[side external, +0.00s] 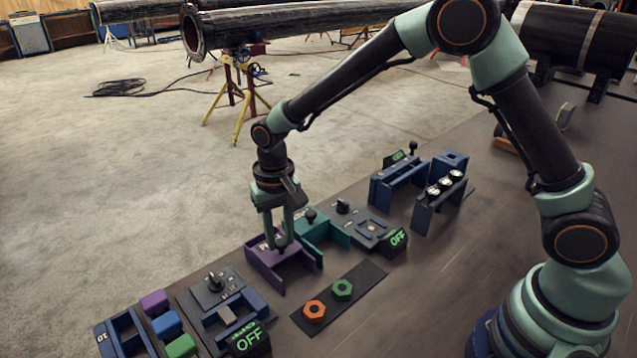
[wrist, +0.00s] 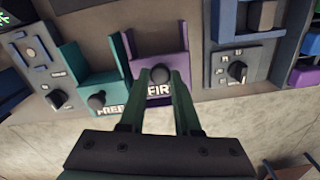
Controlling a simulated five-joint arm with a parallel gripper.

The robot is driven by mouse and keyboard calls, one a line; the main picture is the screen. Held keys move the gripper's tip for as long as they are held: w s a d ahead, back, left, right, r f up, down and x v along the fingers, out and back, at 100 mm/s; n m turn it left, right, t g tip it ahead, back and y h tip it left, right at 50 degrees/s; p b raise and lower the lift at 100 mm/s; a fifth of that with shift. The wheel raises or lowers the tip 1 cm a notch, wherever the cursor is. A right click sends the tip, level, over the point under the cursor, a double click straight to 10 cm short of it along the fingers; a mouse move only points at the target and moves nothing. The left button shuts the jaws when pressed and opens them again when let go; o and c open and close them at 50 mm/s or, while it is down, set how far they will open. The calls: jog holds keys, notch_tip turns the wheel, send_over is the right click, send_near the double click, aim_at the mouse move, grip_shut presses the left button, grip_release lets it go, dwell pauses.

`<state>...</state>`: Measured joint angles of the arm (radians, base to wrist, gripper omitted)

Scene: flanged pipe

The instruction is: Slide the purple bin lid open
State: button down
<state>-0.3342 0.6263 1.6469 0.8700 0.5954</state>
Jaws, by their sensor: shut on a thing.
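The purple bin (side external: 284,272) stands on the table just left of the teal bin. In the wrist view the purple bin (wrist: 158,52) is at top centre, with side walls and a flat purple lid carrying white letters, partly covered by my fingers. A dark round knob (wrist: 160,75) sits on the lid. My gripper (side external: 280,238) points down over the bin and is shut on this knob, one finger on each side in the wrist view (wrist: 161,82). How far the lid is open, I cannot tell.
The teal bin (side external: 322,226) with its own knob stands close beside the purple one. A dial panel (side external: 212,290) is on its other side.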

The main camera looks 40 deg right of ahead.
jog(key=shift+s+r, duration=0.1)
jog(key=shift+s, duration=1.5)
jog(key=c, duration=0.6)
grip_release()
notch_tip(320, 180, up, 12)
jog(key=shift+r, duration=0.1)
jog(key=shift+s+d, duration=0.95)
jog(key=shift+s, duration=1.55)
jog(key=shift+s+d, duration=0.95)
jog(key=shift+s, duration=1.6)
jog(key=shift+s+d, duration=0.95)
jog(key=shift+s, duration=1.55)
